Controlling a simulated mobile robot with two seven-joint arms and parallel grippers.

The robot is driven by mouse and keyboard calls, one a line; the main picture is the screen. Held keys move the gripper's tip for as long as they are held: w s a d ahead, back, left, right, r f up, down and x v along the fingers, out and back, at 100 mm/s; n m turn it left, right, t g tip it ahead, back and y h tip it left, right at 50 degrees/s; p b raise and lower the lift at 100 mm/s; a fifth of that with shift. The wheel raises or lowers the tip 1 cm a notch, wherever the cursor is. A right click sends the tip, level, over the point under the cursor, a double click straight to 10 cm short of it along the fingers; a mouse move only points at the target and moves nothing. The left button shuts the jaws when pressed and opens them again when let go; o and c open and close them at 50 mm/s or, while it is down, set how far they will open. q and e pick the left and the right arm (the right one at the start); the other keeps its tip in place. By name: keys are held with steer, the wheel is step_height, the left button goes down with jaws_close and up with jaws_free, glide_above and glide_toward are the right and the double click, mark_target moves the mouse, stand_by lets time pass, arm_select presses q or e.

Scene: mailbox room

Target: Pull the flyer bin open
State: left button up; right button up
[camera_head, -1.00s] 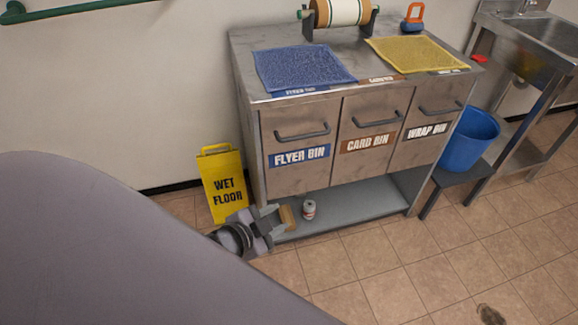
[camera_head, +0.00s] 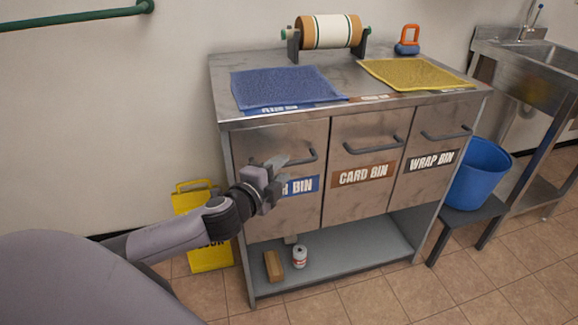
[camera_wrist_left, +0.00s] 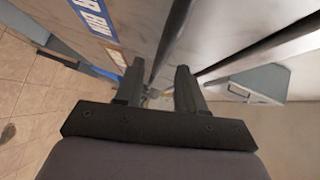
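The flyer bin (camera_head: 305,205) is the left of the cabinet's front bins and looks shut. Its blue label (camera_head: 305,184) is partly hidden behind my left gripper. The dark bar handle (camera_head: 313,154) shows at its right end; my gripper covers part of the rest. My left gripper (camera_head: 279,168) is in front of the bin, close to the handle. In the left wrist view its two fingers (camera_wrist_left: 160,82) are apart, with a dark bar (camera_wrist_left: 173,42), likely the handle, running toward the gap between them. Whether they touch it is unclear. My right gripper is out of view.
The card bin (camera_head: 365,200) and wrap bin (camera_head: 428,178) sit to the right, shut. A blue mat (camera_head: 285,87) and yellow mat (camera_head: 415,73) lie on top. A yellow wet-floor sign (camera_head: 210,260) stands left, partly behind my arm. A blue bucket (camera_head: 480,175) stands right.

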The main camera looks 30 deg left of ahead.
mark_target(287, 165)
arm_select(q)
steer(key=shift+w+a+f, duration=0.1)
steer(key=shift+w+f, duration=0.1)
steer(key=shift+w, duration=0.9)
steer(key=shift+w+a+f, duration=0.1)
steer(key=shift+w+f, duration=0.05)
steer(key=shift+w, duration=0.9)
jaws_close()
